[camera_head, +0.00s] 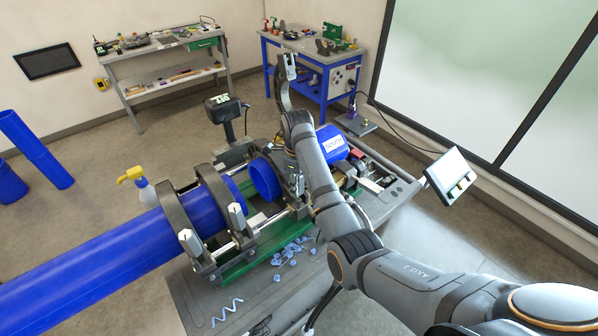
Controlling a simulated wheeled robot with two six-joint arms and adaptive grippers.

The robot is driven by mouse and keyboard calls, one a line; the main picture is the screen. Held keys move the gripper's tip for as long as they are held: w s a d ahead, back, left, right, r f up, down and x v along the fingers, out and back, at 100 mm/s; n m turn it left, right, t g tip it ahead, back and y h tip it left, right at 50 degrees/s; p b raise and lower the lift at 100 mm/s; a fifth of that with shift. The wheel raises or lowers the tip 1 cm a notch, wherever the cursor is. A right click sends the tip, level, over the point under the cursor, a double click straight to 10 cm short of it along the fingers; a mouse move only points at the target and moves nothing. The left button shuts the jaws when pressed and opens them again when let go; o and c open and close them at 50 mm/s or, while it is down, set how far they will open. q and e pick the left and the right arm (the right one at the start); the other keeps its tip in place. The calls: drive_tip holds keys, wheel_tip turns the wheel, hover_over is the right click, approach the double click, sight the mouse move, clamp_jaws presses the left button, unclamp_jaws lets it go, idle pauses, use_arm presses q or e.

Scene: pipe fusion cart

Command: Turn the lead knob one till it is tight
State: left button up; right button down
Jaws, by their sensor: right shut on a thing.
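My right arm comes in from the lower right and reaches over the pipe fusion cart (385,205). Its right gripper (296,188) is low beside the right-hand clamps, shut on what seems to be a clamp knob; the fingers and arm hide most of it. Two dark ring clamps (178,212) hold the long blue pipe (110,255) on the left. They have pale knobs (238,216) at the front. A second blue pipe (332,146) with a white label lies behind my forearm, and a blue pipe end (264,178) faces the long pipe. My left gripper is out of view.
A grey curved part (283,95) with a pale tip stands up behind my wrist. Blue shavings (290,252) lie on the cart. A screen (450,178) stands at its right, a dark display unit (223,107) behind. A yellow-topped spray bottle (146,192) is beside the long pipe.

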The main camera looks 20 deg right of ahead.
drive_tip(key=m, duration=0.3)
drive_tip(key=shift+f, duration=0.25)
drive_tip(key=m, duration=0.3)
drive_tip(key=c, duration=1.2)
unclamp_jaws()
drive_tip(key=o, duration=0.5)
drive_tip(key=shift+w, duration=0.2)
drive_tip(key=shift+c, duration=0.2)
drive_tip(key=o, duration=0.7)
drive_tip(key=shift+r, duration=0.1)
drive_tip(key=shift+o, duration=0.2)
